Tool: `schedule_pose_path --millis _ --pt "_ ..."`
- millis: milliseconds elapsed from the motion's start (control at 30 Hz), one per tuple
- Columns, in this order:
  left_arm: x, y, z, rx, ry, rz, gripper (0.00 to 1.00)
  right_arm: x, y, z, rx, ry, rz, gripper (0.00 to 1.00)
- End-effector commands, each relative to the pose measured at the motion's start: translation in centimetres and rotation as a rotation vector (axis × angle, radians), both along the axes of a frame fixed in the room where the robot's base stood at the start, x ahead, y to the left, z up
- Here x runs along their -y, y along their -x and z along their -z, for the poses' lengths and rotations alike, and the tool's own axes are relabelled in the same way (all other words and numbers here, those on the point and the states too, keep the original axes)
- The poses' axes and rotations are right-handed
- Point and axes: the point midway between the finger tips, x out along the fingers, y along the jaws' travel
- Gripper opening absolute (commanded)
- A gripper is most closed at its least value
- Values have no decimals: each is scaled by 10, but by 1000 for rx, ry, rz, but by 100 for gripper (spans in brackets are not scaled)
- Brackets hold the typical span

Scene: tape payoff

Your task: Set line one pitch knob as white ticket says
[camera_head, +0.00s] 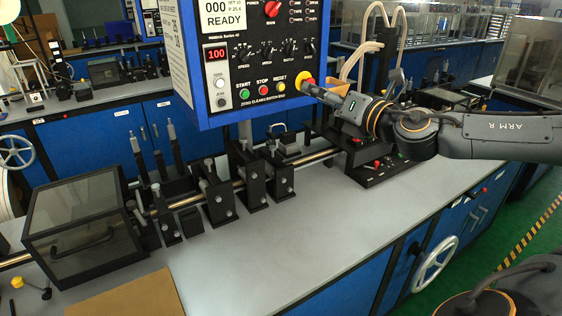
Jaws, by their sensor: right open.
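A row of small black knobs crosses the panel: a left one (243,53), a middle one (267,50) and right ones (290,47). Their labels are too small to read surely, so I cannot tell which is the pitch knob. Contact is unclear. My left gripper is out of view.
The panel also has a red 100 display (217,54), START, STOP and RESET buttons (263,89) and a red knob (272,8). Below, black roller stands (220,195) and a clear-sided box (85,225) sit on the grey bench (300,245).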

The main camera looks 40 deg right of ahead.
Motion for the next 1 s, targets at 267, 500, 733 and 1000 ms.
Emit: schedule_pose_path --millis 267,500,733,1000 --pt "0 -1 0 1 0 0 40 -36 -22 39 -21 -154 -45 56" --pt "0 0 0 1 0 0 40 -67 -35 74 -44 -305 -64 56" --pt "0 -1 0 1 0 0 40 -91 -41 104 -67 -444 -62 56" --pt "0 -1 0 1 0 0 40 -103 -42 120 -80 -521 -56 56"
